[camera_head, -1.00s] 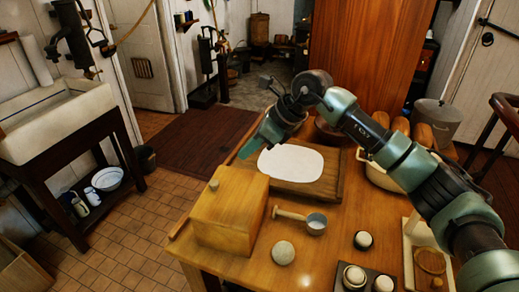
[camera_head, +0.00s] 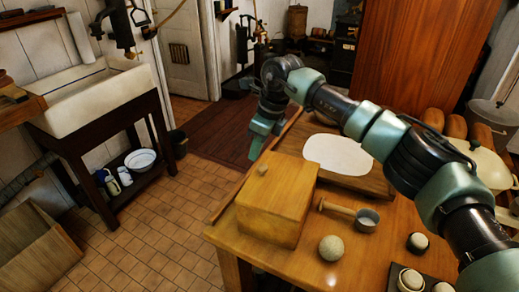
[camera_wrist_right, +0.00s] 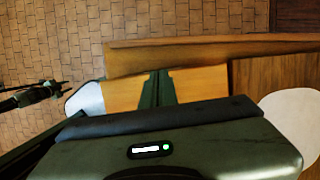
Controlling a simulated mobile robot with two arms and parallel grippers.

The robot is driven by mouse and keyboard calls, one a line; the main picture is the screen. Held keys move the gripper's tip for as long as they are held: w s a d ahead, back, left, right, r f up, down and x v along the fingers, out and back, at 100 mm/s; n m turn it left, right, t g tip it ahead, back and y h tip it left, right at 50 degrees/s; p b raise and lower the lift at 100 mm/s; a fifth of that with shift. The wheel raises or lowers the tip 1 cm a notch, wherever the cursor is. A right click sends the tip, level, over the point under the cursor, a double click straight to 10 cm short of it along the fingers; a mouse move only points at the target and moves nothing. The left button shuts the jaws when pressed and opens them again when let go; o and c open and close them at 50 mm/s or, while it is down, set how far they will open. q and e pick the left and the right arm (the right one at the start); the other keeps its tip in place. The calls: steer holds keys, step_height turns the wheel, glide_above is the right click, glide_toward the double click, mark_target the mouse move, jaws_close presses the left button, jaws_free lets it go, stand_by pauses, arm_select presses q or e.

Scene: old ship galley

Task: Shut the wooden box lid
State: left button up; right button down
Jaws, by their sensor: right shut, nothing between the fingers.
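The wooden box (camera_head: 272,222) stands on the near left corner of the table. Its flat top (camera_head: 282,180) lies level and looks shut, with a small round knob (camera_head: 262,170) near its left edge. My right gripper (camera_head: 254,152) is shut and empty, pointing down just beyond the box's far left corner. I cannot tell if it touches the box. In the right wrist view, the shut fingers (camera_wrist_right: 158,90) show in front of a tan wooden surface (camera_wrist_right: 203,84), probably the box. My left gripper is not in view.
On the table (camera_head: 300,256) are a board with a white sheet (camera_head: 337,154), a scoop (camera_head: 366,219), a round ball (camera_head: 332,247) and small jars. Left stand a sink (camera_head: 95,95) and an open crate (camera_head: 38,248). Tiled floor between is clear.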

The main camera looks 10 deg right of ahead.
steer(key=shift+b+x, duration=0.65)
steer(key=shift+x, duration=0.65)
steer(key=shift+w+a, duration=0.1)
